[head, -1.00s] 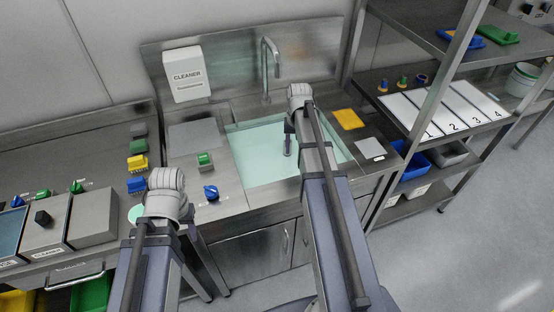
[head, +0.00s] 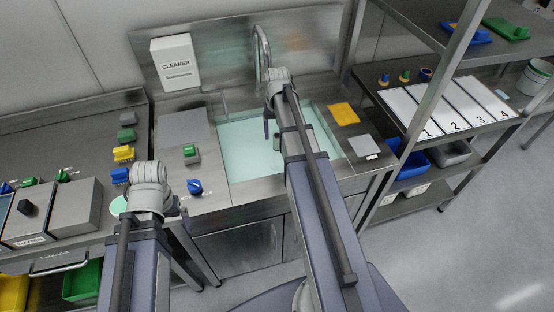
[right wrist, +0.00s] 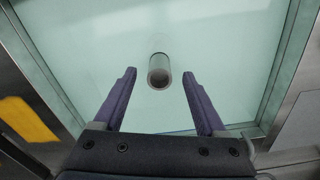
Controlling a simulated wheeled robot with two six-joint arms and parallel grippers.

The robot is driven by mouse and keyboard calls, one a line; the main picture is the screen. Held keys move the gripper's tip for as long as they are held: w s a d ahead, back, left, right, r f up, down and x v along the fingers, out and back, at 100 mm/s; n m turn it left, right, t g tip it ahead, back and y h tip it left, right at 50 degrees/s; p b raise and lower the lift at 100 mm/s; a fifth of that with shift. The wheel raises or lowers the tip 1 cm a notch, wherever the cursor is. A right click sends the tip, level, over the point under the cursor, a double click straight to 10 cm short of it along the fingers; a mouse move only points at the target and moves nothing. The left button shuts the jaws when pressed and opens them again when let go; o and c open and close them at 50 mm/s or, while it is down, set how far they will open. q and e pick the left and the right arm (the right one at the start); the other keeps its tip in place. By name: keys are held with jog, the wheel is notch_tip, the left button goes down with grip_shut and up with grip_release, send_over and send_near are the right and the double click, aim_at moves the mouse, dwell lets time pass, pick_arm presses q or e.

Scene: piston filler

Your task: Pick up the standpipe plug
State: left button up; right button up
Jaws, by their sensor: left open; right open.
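The standpipe plug (right wrist: 159,72) is a grey, hollow upright cylinder standing in the sink. In the right wrist view it lies between and slightly beyond the fingertips, with space on both sides. My right gripper (right wrist: 159,73) is open and empty above the sink basin. In the head view my right arm crosses the sink and hides part of the basin. My left wrist (head: 150,182) is in front of the counter left of the sink; its fingers are hidden behind it.
The sink basin (head: 238,150) has steel rims and a faucet (head: 262,52) behind. A yellow cloth (head: 344,113) lies right of it. Green and blue knobbed blocks stand on the left counter. A steel shelf rack (head: 416,105) stands at the right.

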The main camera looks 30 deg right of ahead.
aim_at(277, 146)
jog(key=shift+w+d+f+b, duration=0.1)
jog(key=shift+f+b, duration=3.5)
jog(key=shift+f, duration=0.2)
jog(key=shift+r, duration=0.1)
grip_shut()
